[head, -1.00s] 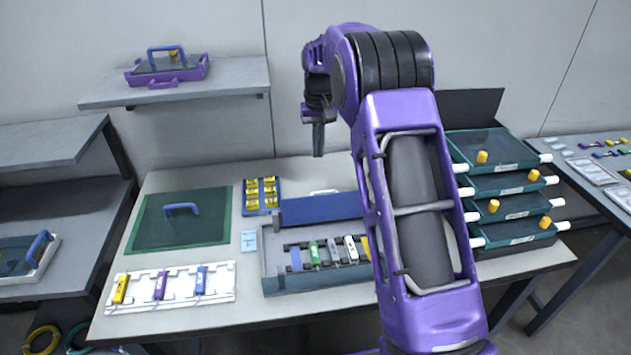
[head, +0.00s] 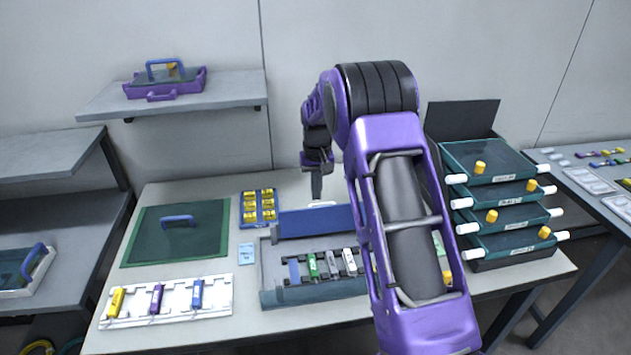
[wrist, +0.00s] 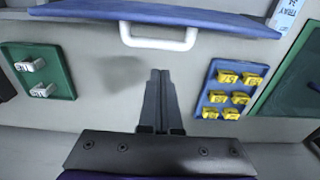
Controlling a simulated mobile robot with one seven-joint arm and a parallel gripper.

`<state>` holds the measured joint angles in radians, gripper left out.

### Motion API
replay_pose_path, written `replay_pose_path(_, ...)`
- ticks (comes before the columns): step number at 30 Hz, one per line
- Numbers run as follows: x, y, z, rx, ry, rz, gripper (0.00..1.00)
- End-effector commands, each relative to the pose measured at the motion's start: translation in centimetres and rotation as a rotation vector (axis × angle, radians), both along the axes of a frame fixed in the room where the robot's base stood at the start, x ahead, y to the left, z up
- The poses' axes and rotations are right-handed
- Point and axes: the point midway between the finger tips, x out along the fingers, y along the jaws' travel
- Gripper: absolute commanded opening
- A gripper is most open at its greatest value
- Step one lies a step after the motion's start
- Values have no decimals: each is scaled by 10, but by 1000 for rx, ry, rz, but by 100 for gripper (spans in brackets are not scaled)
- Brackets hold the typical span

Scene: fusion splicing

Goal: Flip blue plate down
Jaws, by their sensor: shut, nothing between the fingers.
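The blue plate (head: 316,221) stands raised along the back edge of the grey-green case (head: 272,280) on the table. In the wrist view the blue plate (wrist: 200,18) runs along the top, with a white handle (wrist: 158,43) on its near side. My gripper (head: 316,196) is behind the plate in the head view, just above the handle. In the wrist view my gripper (wrist: 159,74) has its fingers together, pointing at the handle with a visible gap. It is shut and empty. The case's right side is hidden behind my arm.
A white rack (head: 118,321) lies in front. Stacked teal trays (head: 487,160) stand at right. A green tray (wrist: 62,82) with white pieces shows in the wrist view.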

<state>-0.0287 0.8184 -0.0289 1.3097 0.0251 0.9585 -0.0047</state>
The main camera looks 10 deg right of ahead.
Motion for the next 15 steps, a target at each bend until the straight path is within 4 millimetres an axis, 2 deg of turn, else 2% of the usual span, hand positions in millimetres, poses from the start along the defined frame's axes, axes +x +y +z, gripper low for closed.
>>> replay_pose_path(6,-18,0,5,0,2,0,0)
replay_pose_path(15,-22,0,6,0,2,0,0)
